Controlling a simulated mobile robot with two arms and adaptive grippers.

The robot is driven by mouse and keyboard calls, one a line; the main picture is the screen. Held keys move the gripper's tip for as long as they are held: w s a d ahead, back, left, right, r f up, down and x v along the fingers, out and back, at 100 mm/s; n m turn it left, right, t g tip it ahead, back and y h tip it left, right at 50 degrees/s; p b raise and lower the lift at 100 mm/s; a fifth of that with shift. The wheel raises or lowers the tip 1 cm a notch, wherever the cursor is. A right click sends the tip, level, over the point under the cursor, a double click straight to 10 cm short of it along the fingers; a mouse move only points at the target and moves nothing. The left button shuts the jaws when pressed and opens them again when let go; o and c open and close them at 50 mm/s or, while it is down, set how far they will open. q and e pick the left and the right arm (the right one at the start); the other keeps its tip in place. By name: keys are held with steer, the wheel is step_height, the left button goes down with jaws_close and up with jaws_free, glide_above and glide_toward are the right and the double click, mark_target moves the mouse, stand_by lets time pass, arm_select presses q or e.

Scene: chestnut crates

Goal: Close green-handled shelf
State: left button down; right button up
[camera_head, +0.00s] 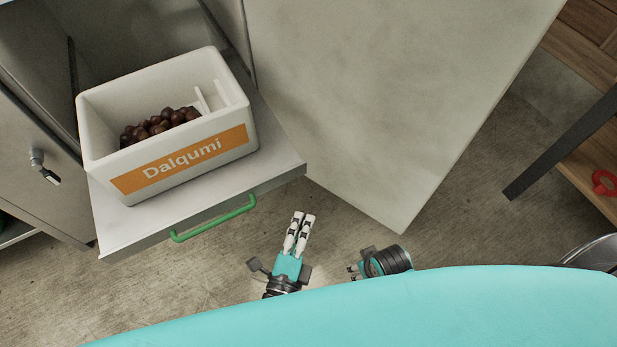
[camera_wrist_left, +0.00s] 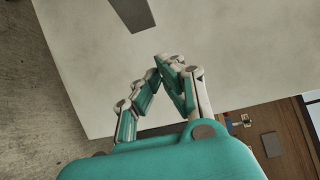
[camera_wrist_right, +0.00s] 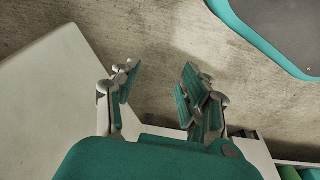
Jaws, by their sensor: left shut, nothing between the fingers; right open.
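The shelf (camera_head: 280,160) is a grey pull-out board with a green handle (camera_head: 214,220) on its front edge. It is pulled out of the cabinet in the head view. A white crate (camera_head: 105,185) labelled "Dalqumi", with chestnuts (camera_head: 158,126) in it, stands on the shelf. My left gripper (camera_head: 303,216) is shut and empty, to the right of the green handle and apart from it. It shows shut in the left wrist view (camera_wrist_left: 172,65). My right gripper (camera_wrist_right: 160,85) is open and empty in the right wrist view. In the head view its wrist is right of my left gripper.
A large pale panel (camera_head: 390,90) stands right of the shelf. A grey cabinet door with a metal latch (camera_head: 42,168) is at the left. A dark post (camera_head: 560,145) and a wooden shelf with a red object (camera_head: 604,182) are at the right. Bare floor (camera_head: 490,190) shows between.

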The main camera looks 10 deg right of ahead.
arm_select(q)
steer(key=w+a+b+x, duration=0.1)
steer(key=a+b+x, duration=0.1)
steer(key=x, duration=0.9)
steer(key=shift+w, duration=0.4)
arm_select(e)
steer(key=w+v, duration=0.1)
steer(key=v, duration=0.6)
steer(key=shift+w+r+t, duration=0.3)
steer(key=shift+w+r, duration=0.15)
steer(key=shift+w, duration=0.3)
arm_select(q)
steer(key=shift+a+f, duration=0.1)
steer(key=shift+a, duration=0.05)
